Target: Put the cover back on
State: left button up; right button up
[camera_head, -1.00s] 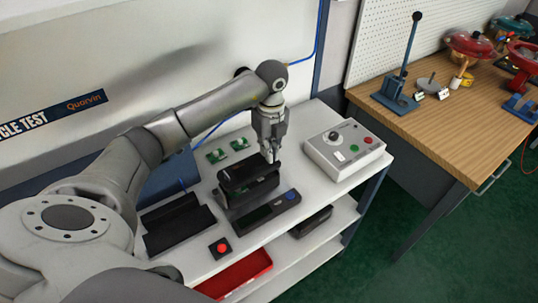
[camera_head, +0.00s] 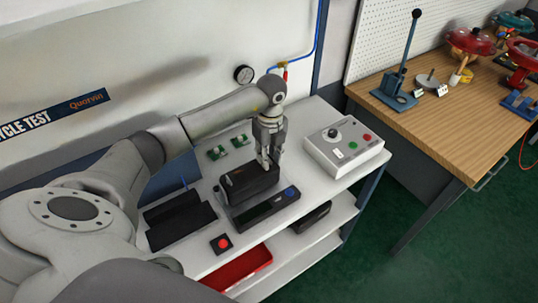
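The black cover (camera_head: 250,178) sits on the positioner, a dark box on the white bench top, and the two look like one closed block. I cannot make out a gap between them, and the positioner's body is mostly hidden under the cover. My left gripper (camera_head: 269,163) points down at the cover's right rear end, with its fingertips at or touching the top edge. Whether the fingers still hold the cover is too small to tell. My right gripper is not in view.
A black cradle (camera_head: 180,222) lies left of the positioner, and a dark panel with a blue button (camera_head: 265,210) lies in front. A red button box (camera_head: 221,244), green circuit boards (camera_head: 217,153) and a grey control box (camera_head: 343,150) stand around. A red bin (camera_head: 243,270) is below.

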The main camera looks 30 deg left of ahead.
pick_arm(q)
jog(key=shift+r, duration=0.15)
jog(key=shift+w+r, duration=0.1)
jog(key=shift+r, duration=0.2)
notch_tip(320, 180, up, 11)
jog(key=b, duration=0.3)
jog(key=shift+r, duration=0.2)
